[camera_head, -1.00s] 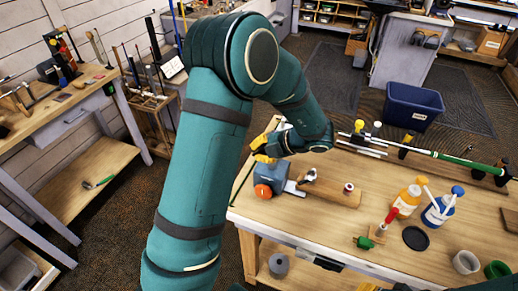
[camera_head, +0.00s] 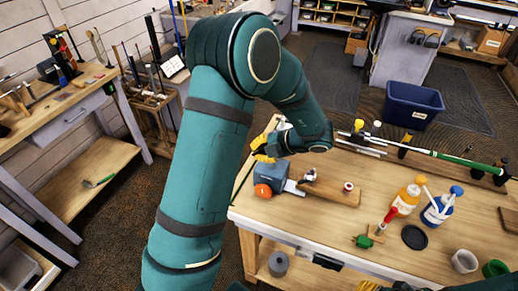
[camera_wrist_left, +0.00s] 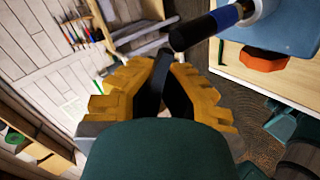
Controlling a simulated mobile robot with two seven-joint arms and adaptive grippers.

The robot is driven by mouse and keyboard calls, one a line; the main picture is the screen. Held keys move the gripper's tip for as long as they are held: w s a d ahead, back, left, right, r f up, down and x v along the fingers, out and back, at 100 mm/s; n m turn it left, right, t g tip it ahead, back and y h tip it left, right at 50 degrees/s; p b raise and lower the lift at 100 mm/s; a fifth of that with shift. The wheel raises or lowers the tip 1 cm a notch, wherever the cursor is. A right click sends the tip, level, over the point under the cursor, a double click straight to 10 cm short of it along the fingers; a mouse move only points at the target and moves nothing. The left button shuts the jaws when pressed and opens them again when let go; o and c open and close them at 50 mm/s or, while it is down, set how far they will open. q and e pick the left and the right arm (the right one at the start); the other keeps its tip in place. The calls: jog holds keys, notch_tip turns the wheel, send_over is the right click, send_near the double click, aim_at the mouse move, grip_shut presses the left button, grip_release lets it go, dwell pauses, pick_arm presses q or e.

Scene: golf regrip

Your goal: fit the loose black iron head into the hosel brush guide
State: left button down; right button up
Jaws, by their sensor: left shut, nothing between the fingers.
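My left gripper (camera_head: 264,148) is above the bench's far left corner, just behind a blue box-shaped device (camera_head: 270,176) with an orange knob. Its yellow, dark-padded fingers are shut and empty in the left wrist view (camera_wrist_left: 162,82). There, a black cylinder with a blue collar (camera_wrist_left: 208,27) sticks out of the blue device near the fingertips, apart from them; I cannot tell whether it is the brush guide. Yellow fingers, likely my right gripper (camera_head: 370,287), barely show at the bottom edge.
A club shaft with a green grip (camera_head: 455,159) lies along the bench's back. Bottles (camera_head: 407,197), a black disc (camera_head: 415,237) and cups (camera_head: 465,261) stand at right.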

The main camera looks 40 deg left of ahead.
pick_arm(q)
jog(key=shift+f+b, duration=0.95)
jog(key=shift+f, duration=1.1)
jog(key=c, duration=1.1)
grip_release()
jog(key=shift+o, duration=0.2)
jog(key=v, duration=1.2)
jog(key=shift+s, duration=0.1)
